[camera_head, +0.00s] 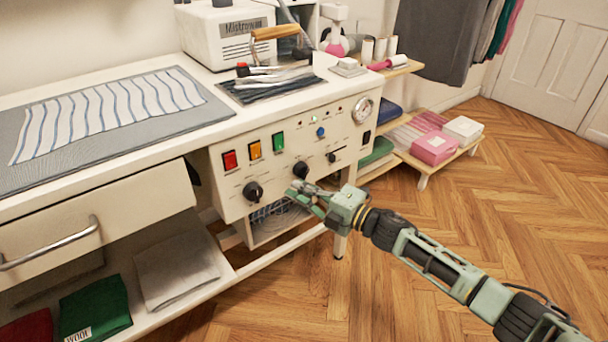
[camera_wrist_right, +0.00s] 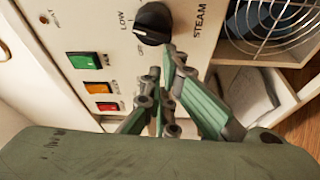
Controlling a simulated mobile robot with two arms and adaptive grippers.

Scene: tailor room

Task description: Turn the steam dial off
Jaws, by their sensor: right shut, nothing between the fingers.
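The steam dial (camera_head: 300,169) is a black round knob on the cream front panel of the ironing station. In the right wrist view the dial (camera_wrist_right: 153,22) sits at the top centre, with STEAM and LOW printed beside it. The small print near its lower edge is too blurred to read surely, and I cannot tell its exact setting. My right gripper (camera_head: 297,190) is shut and empty, just below the dial in the head view. Its fingertips (camera_wrist_right: 172,62) are close to the knob in the wrist view; whether they touch it is unclear. My left gripper is out of view.
A second black knob (camera_head: 252,191) is to the left. Red (camera_head: 230,160), amber (camera_head: 254,150) and green (camera_head: 278,142) buttons lie above. A wire-guarded fan (camera_wrist_right: 268,25) is in an opening below the panel. Open wooden floor (camera_head: 440,190) lies to the right.

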